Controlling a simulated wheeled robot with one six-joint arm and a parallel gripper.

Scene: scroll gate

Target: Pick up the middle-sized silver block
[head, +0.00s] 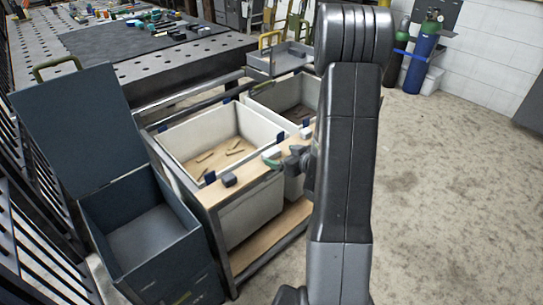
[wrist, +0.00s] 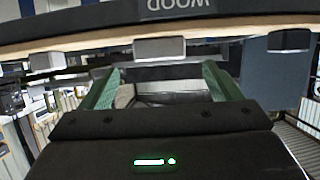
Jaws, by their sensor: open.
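Several silver-grey blocks sit along a wooden ledge. In the wrist view, one light grey block (wrist: 166,48) lies just ahead of my fingertips, roughly centred between them. A smaller-looking block (wrist: 46,62) is at the left and a darker, taller one (wrist: 290,58) at the right. Which is middle-sized is hard to judge; the centred one looks between the others. My gripper (wrist: 160,76) has its green fingers spread with nothing between them. In the head view, my gripper (head: 274,160) is at the ledge, right of a dark grey block (head: 229,180).
The wooden ledge (head: 250,182) fronts a cart holding white bins (head: 192,127) with wooden pieces. An open dark box (head: 150,262) with a raised lid stands at the left. A perforated table (head: 160,68) is behind. The floor at the right is clear.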

